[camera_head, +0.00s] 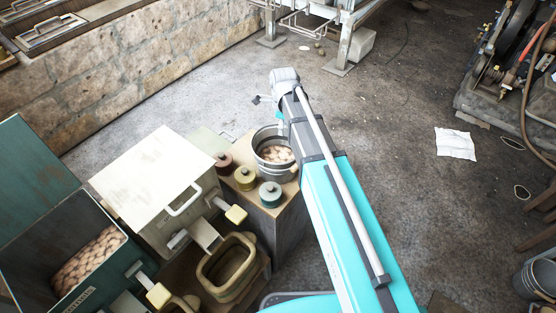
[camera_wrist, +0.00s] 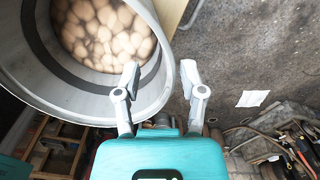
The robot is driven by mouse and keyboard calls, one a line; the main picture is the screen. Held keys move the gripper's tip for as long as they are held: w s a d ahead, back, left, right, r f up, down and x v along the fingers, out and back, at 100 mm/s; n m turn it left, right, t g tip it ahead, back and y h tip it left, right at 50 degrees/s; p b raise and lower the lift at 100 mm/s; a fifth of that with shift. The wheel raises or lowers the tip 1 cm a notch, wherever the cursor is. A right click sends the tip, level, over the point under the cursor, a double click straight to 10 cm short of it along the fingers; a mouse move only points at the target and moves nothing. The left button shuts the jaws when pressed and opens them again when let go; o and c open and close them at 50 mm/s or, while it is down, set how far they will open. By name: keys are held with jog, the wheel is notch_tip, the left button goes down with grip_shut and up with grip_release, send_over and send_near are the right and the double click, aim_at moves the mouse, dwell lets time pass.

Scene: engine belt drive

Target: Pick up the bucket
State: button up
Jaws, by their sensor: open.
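A grey metal bucket (camera_head: 268,138) full of pale round potato-like items stands on a wooden box, just left of my arm in the head view. In the wrist view the bucket (camera_wrist: 85,103) fills the upper left, and I look down into it. My gripper (camera_wrist: 160,72) is open and empty at its right side. The left finger overlaps the bucket's inside and the right finger shows beyond its rim, so part of the rim appears between them. I cannot tell whether either finger touches it.
Several small lidded canisters (camera_head: 270,194) stand on the box (camera_head: 283,222) beside the bucket. A white-lidded case (camera_head: 150,185) and a green crate (camera_head: 30,250) are at left. Another bucket (camera_head: 532,282) stands at lower right. Open floor lies right of my arm, with a paper sheet (camera_head: 455,143).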

aim_at(283, 140)
jog(key=shift+f+b, duration=1.65)
jog(key=shift+f, duration=0.25)
grip_shut()
